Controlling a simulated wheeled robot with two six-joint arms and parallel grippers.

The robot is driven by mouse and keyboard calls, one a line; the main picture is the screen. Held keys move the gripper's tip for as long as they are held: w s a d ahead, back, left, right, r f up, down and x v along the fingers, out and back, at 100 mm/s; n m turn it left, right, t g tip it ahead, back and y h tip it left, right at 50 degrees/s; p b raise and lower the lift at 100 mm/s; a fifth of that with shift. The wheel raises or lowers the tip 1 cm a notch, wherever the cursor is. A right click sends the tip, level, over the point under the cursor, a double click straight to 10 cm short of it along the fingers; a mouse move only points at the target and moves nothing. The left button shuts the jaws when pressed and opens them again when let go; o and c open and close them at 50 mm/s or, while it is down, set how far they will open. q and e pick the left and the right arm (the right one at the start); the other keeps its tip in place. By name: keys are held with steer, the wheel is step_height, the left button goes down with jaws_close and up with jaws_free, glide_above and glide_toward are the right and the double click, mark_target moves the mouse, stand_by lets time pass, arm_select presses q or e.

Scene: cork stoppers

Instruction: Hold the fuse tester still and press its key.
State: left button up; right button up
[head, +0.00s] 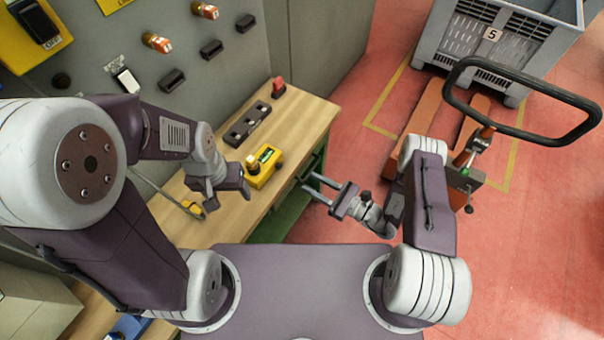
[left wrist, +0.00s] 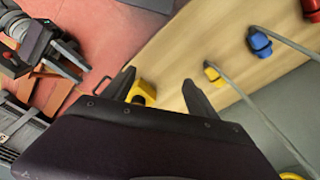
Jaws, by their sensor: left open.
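The yellow fuse tester (head: 263,167), with a small green display on top, stands on the wooden workbench near its front edge. My left gripper (head: 230,198) is open and empty, just left of the tester in the head view. In the left wrist view, part of the tester (left wrist: 144,93) shows between the spread fingers of the left gripper (left wrist: 160,90), closer to the left finger; the palm covers the rest. I cannot make out the key clearly. My right gripper (head: 310,186) is open and empty, off the bench's front edge, right of the tester and apart from it.
The workbench (head: 312,112) carries a black slotted holder (head: 247,123) and a red piece (head: 278,87) behind the tester. A yellow clip (head: 193,208) on a cable lies left of my left gripper. Blue (left wrist: 259,43) and red (left wrist: 312,9) pieces show in the left wrist view. A pallet truck (head: 470,135) stands right.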

arm_select(q)
steer(key=o, duration=0.5)
steer(key=shift+a, duration=0.15)
steer(key=shift+o, duration=0.3)
steer(key=shift+s+a+f+m, duration=0.1)
steer(key=shift+a+m, duration=0.1)
steer(key=shift+m, duration=0.2)
steer(key=m, duration=1.2)
glide_toward(252, 170)
steer(key=w+a, duration=0.1)
steer(key=w, duration=0.1)
steer(key=f, duration=0.1)
steer(key=w+f+g, duration=0.1)
steer(key=shift+d+f, duration=0.2)
steer(key=shift+f, duration=0.15)
steer(key=shift+s+f, duration=0.2)
steer(key=shift+s, duration=0.05)
steer(key=shift+s+d, duration=0.1)
steer(key=shift+d, duration=0.05)
steer(key=shift+s+f, duration=0.1)
steer(key=shift+f, duration=0.2)
step_height(252, 170, down, 8)
steer(key=shift+f, duration=0.15)
arm_select(e)
steer(key=shift+a, duration=0.25)
